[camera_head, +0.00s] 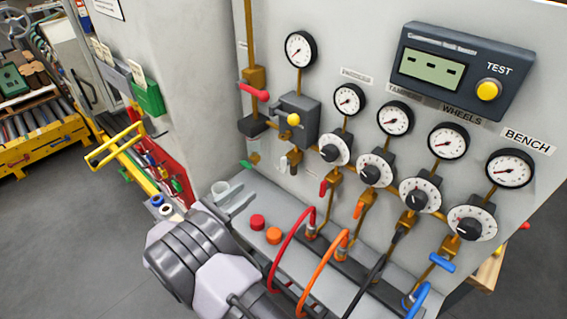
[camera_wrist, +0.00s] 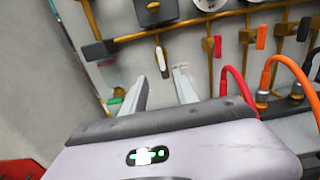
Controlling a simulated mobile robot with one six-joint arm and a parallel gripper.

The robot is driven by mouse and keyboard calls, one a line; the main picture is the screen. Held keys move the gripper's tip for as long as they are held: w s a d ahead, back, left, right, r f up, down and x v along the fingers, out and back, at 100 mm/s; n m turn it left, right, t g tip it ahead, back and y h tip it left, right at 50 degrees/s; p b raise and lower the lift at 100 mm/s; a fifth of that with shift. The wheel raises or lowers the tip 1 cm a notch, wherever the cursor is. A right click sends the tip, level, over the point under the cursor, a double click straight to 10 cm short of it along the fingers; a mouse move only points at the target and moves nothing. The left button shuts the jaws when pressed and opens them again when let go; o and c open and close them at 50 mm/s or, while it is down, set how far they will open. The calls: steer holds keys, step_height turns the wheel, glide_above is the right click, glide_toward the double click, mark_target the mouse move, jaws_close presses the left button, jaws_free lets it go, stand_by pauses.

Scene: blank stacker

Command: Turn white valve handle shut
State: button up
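The white valve handle (camera_head: 284,163) hangs below the grey regulator block at the left of the panel. In the wrist view the white handle (camera_wrist: 163,62) points down, roughly in line with its brass pipe. My gripper (camera_head: 240,195) is in front of the panel, below and left of the handle. In the wrist view my gripper (camera_wrist: 163,88) has its two grey fingers spread apart with nothing between them. The handle's lower end appears beyond and between the fingertips. I cannot tell the exact gap, but no contact shows.
Red (camera_head: 323,187), orange (camera_head: 358,209) and blue (camera_head: 442,262) handles sit to the right, above coloured hoses on a ledge (camera_head: 355,295). A green handle (camera_wrist: 117,95) is close to the left finger. A red lever (camera_head: 253,91) is higher up.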

mark_target(281, 165)
steer(key=b+x, duration=0.1)
steer(key=x, duration=1.3)
steer(key=shift+w+d+b, duration=0.25)
steer(key=shift+d+b, duration=0.05)
steer(key=shift+b, duration=0.1)
jaws_close()
